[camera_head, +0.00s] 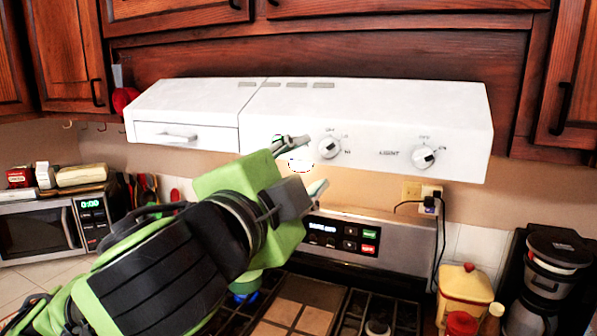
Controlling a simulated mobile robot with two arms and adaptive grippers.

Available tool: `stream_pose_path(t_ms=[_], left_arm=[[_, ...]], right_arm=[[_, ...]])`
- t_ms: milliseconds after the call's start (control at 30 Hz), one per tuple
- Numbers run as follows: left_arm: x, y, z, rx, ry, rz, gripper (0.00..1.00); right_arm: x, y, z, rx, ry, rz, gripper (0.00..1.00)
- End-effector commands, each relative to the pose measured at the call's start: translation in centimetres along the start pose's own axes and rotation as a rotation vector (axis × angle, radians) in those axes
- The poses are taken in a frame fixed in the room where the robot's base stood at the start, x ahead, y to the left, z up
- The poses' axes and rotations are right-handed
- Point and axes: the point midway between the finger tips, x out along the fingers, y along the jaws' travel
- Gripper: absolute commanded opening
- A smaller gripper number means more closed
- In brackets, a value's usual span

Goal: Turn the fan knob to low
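The white range hood (380,105) hangs under the dark wood cabinets and has two round knobs on its front. The fan knob (330,147) is the left one; small markings surround it, too small to read. The light knob (423,157) is to its right, beside the word LIGHT. My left gripper (312,163) is just left of and below the fan knob. Its fingers are spread apart with nothing visible between them. The upper fingertip is close to the knob's left side; I cannot tell whether it touches. The gripper hides part of the hood's lower front. My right gripper is not in view.
A stove (340,240) with a control panel stands below the hood. A microwave (45,228) is at the left. A yellow canister (465,285) and a coffee maker (545,285) are at the right. A cord hangs from the wall outlet (430,200).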

Motion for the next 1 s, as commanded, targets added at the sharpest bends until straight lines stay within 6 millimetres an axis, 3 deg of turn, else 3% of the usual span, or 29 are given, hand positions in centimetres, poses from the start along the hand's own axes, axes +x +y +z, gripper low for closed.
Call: stream_pose_path(t_ms=[233, 667, 767, 1000], left_arm=[[-2.5, 0.0, 0.0, 0.000, 0.001, 0.000, 0.39], [-2.3, 0.7, 0.5, -0.021, -0.006, 0.017, 0.39], [-1.6, 2.8, 1.8, -0.081, -0.023, 0.061, 0.39], [-0.2, 11.2, 7.8, -0.333, -0.129, 0.220, 0.39]], right_arm=[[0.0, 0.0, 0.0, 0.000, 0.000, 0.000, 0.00], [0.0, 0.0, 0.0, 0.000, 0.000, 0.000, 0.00], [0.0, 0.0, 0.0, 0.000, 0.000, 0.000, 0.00], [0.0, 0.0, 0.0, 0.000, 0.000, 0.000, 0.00]])
